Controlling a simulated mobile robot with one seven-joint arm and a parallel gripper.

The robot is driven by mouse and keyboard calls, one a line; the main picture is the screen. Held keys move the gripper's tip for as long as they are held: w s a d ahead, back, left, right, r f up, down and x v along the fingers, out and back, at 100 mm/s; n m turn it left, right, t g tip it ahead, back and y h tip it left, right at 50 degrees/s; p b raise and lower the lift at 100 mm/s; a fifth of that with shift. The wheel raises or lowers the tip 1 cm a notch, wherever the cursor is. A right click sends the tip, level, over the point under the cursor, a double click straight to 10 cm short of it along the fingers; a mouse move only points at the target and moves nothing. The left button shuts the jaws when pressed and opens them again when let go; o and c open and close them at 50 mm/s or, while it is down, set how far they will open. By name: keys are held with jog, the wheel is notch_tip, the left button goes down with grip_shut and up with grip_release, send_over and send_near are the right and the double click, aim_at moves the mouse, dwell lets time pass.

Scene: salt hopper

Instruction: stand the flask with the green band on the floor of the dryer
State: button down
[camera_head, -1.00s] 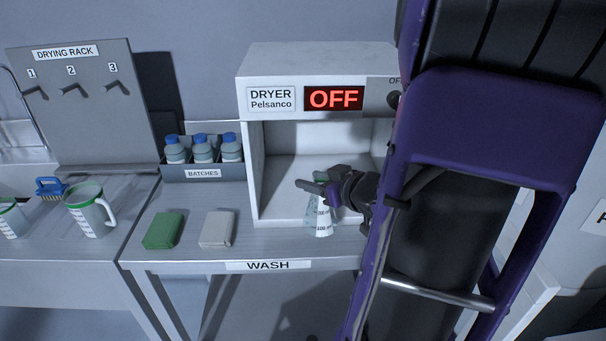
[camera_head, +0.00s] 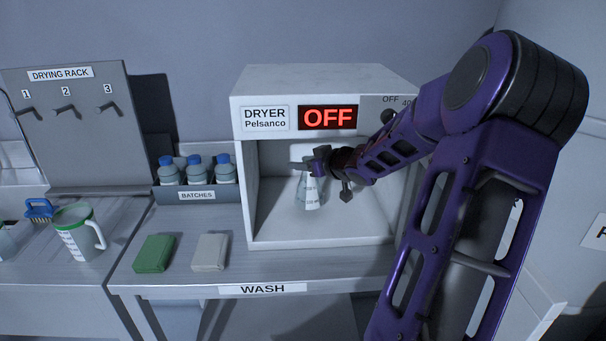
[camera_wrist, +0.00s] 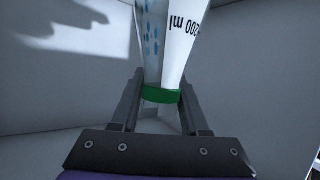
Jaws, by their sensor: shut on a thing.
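The flask (camera_head: 310,194) is a clear conical vessel with printed graduations, inside the dryer (camera_head: 318,240). In the wrist view the flask (camera_wrist: 173,45) has a green band at its neck and blue droplets on its wall. My gripper (camera_wrist: 160,97) is shut on the neck at the band. In the head view my gripper (camera_head: 313,166) reaches in from the right and covers the flask's top. The flask looks roughly upright. I cannot tell whether its base touches the dryer floor. The dryer front is open and its display reads OFF.
A batches bin (camera_head: 196,195) with blue-capped bottles stands left of the dryer. A green block (camera_head: 154,253) and a pale block (camera_head: 210,252) lie on the wash bench. A jug (camera_head: 80,232), a blue brush (camera_head: 39,209) and the drying rack (camera_head: 70,130) are further left.

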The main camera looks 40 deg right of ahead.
aim_at(303, 173)
jog(key=shift+f+b, duration=0.35)
jog(key=shift+f, duration=1.1)
jog(key=shift+f, duration=0.15)
jog(key=shift+c, duration=1.9)
grip_release()
jog(key=shift+s+r, duration=0.1)
jog(key=shift+r, duration=0.15)
jog(key=p+v, duration=0.3)
jog(key=v, duration=0.9)
